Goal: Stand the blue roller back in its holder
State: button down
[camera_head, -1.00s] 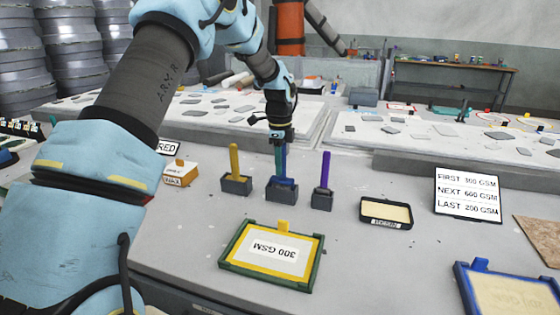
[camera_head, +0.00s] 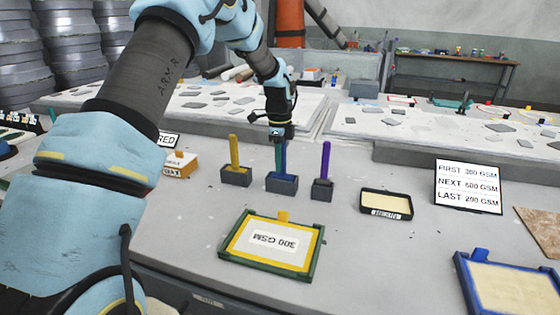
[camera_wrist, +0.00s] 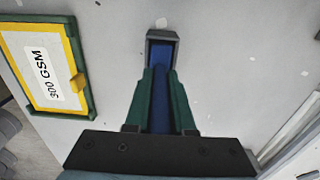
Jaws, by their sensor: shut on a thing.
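The blue roller (camera_head: 284,160) stands upright with its lower end inside the middle grey holder (camera_head: 282,186). My gripper (camera_head: 280,150) is directly above that holder and shut on the roller's handle. In the wrist view the green fingers flank the blue roller (camera_wrist: 160,100), and its wide blue end sits within the walls of the holder (camera_wrist: 162,35). How deep it sits on the holder's floor is hidden.
A yellow roller (camera_head: 234,152) stands in a holder close on the left, and a purple one (camera_head: 326,160) close on the right. A green-framed 300 GSM tray (camera_head: 314,257) lies in front. A small tray (camera_head: 387,204) and a sign (camera_head: 468,186) are at the right.

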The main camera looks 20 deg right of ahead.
jog(key=shift+f, duration=0.2)
dwell(0.6)
jog(key=c, duration=0.7)
grip_release()
jog(key=shift+r, duration=0.1)
notch_tip(320, 180, up, 11)
jog(key=shift+f+b, duration=0.2)
jog(key=shift+b, duration=0.95)
